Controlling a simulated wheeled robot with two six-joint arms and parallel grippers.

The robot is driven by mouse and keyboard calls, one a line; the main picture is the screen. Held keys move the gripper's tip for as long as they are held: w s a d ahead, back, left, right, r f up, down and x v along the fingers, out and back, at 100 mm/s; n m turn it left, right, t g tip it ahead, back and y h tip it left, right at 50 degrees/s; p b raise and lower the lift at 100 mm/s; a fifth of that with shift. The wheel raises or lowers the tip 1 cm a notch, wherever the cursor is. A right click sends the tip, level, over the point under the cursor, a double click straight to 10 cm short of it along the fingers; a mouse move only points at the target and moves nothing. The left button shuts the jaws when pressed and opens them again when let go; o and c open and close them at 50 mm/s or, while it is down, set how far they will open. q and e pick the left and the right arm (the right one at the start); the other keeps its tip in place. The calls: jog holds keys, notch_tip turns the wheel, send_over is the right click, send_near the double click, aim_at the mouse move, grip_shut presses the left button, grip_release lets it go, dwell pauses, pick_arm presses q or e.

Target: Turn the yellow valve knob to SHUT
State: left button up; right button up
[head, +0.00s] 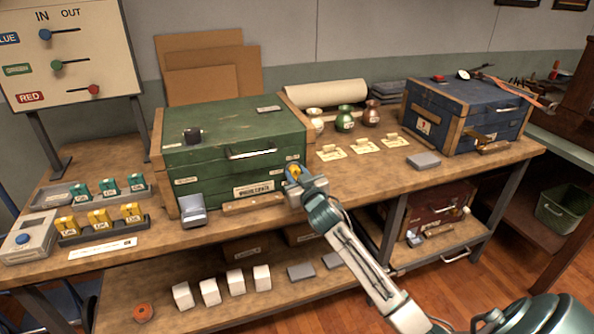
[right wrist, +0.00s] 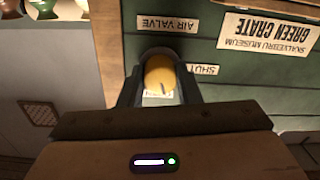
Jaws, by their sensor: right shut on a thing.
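The yellow valve knob (head: 293,171) is on the front of the green crate (head: 225,165), near its right corner. My right gripper (head: 297,180) is shut on the knob, which also shows between the fingers in the right wrist view (right wrist: 160,76). A small dark mark shows on the lower part of the knob in that view. The SHUT label (right wrist: 203,69) is to the right of the knob there, upside down. The AIR VALVE label (right wrist: 167,24) is above it. Another pale label under the knob is mostly hidden. My left gripper is out of view.
The crate stands on a wooden bench (head: 380,178). Small vases (head: 345,119) and tags are to its right, then a blue chest (head: 465,115). A grey stapler-like block (head: 193,210) sits before the crate. Card trays (head: 105,225) are at left.

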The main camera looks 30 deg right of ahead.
jog(key=n+p, duration=0.1)
jog(key=n, duration=0.1)
jog(key=n+p, duration=0.1)
jog(key=shift+r+n+p, duration=0.2)
jog(key=shift+n+p, duration=0.1)
jog(key=shift+n, duration=0.1)
jog(key=n+p, duration=0.2)
jog(key=n, duration=0.1)
jog(key=shift+n, duration=0.3)
jog(key=shift+n+p, duration=1.25)
jog(key=shift+n, duration=0.45)
jog(key=shift+a+f+n+p, duration=0.15)
jog(key=shift+n+p, duration=0.55)
jog(key=shift+n, duration=0.8)
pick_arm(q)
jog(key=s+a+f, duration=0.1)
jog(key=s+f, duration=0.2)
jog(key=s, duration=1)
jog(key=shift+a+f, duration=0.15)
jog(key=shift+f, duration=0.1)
pick_arm(e)
jog(key=shift+h, duration=0.3)
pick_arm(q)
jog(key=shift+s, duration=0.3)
pick_arm(e)
jog(key=shift+n, duration=0.3)
jog(key=shift+f, duration=0.1)
